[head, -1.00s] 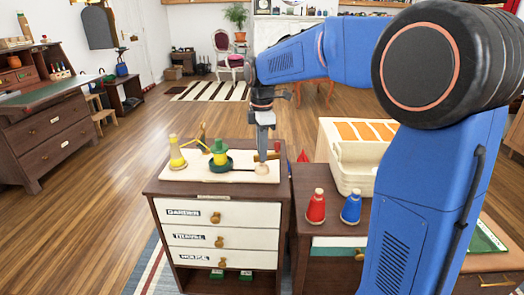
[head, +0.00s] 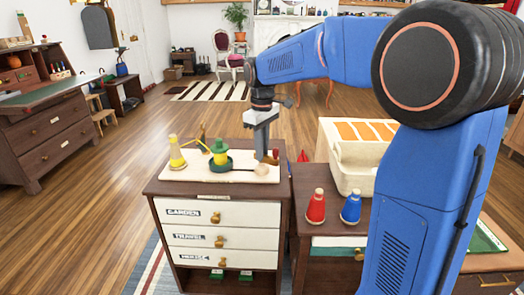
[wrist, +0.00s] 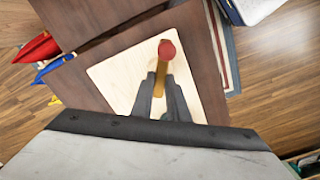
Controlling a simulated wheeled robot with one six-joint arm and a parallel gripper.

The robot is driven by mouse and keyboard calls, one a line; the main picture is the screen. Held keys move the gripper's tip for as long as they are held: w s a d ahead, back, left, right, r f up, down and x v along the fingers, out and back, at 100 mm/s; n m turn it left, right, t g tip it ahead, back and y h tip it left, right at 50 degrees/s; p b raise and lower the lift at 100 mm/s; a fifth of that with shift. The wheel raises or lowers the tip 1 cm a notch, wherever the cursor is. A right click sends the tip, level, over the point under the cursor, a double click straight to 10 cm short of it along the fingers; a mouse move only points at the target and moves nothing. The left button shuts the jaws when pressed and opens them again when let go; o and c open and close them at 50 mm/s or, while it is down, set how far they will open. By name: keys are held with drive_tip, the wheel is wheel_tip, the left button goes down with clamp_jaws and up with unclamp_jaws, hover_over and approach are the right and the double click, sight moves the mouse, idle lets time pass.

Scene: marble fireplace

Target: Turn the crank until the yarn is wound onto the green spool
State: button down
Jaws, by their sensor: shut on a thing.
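A pale board (head: 190,175) lies on top of the drawer cabinet. On it stand a yellow yarn cone (head: 176,155) at the left, a brass-coloured guide (head: 202,138) behind, and the green spool (head: 220,159) on a dark green base. Yellow yarn shows around the spool's middle. A thin dark crank arm (head: 245,170) runs right from the base to a pale round end (head: 262,170). My gripper (head: 262,158) is above that end. In the wrist view, my fingers (wrist: 162,88) are closed around a brown handle (wrist: 159,82) with a red end (wrist: 167,48). The spool is hidden there.
A red cone (head: 316,208) and a blue cone (head: 351,208) stand on the lower cabinet to the right. A cream bin (head: 350,178) stands behind them. The cabinet has labelled drawers (head: 215,237) in front. Open wooden floor lies to the left.

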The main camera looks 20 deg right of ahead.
drive_tip(key=m, duration=1)
drive_tip(key=shift+m, duration=2.1)
drive_tip(key=shift+r, duration=0.1)
drive_tip(key=c, duration=1.7)
unclamp_jaws()
wheel_tip(320, 180, up, 17)
drive_tip(key=shift+r, duration=0.15)
drive_tip(key=shift+s, duration=0.1)
